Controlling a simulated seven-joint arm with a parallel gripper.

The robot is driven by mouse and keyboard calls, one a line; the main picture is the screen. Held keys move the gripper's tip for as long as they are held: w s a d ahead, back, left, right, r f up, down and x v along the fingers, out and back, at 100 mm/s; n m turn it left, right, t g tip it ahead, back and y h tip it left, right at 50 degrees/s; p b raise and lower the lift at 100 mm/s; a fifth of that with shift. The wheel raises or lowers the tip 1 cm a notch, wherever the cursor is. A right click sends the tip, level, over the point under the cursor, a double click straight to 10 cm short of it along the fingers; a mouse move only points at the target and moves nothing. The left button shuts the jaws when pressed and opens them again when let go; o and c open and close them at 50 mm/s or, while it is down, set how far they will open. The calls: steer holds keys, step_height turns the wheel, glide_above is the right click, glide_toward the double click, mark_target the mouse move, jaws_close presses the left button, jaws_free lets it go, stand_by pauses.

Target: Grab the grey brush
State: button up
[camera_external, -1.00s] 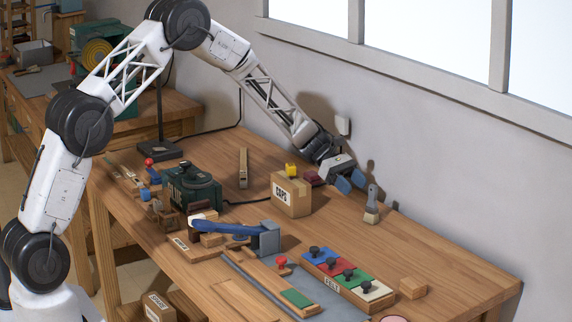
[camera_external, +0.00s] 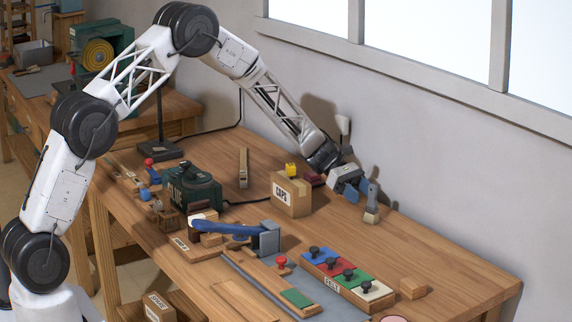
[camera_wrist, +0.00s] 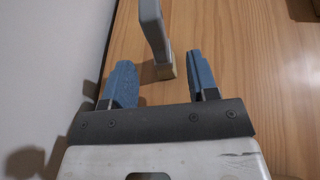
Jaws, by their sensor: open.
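The grey brush (camera_external: 373,197) stands upright on the wooden table near the wall, with a grey handle and a pale wooden base. It also shows in the wrist view (camera_wrist: 152,28), its handle rising at the top and its base low between and just beyond my fingertips. My gripper (camera_external: 362,187) is close to the brush on its left side, low over the table. In the wrist view my gripper (camera_wrist: 165,75) has its two blue fingers apart with nothing held between them. I cannot tell whether a finger touches the brush.
The wall (camera_external: 440,150) runs close behind the brush. A cardboard box (camera_external: 291,196) marked CAPS stands to the left of it. A tray of coloured felt blocks (camera_external: 345,272) and a small wooden block (camera_external: 413,288) lie nearer the front. The table right of the brush is clear.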

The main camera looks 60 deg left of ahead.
mark_target(368, 201)
steer(key=shift+d, duration=0.15)
steer(key=shift+x, duration=2.5)
steer(key=shift+f, duration=0.1)
steer(key=shift+c, duration=0.5)
jaws_close()
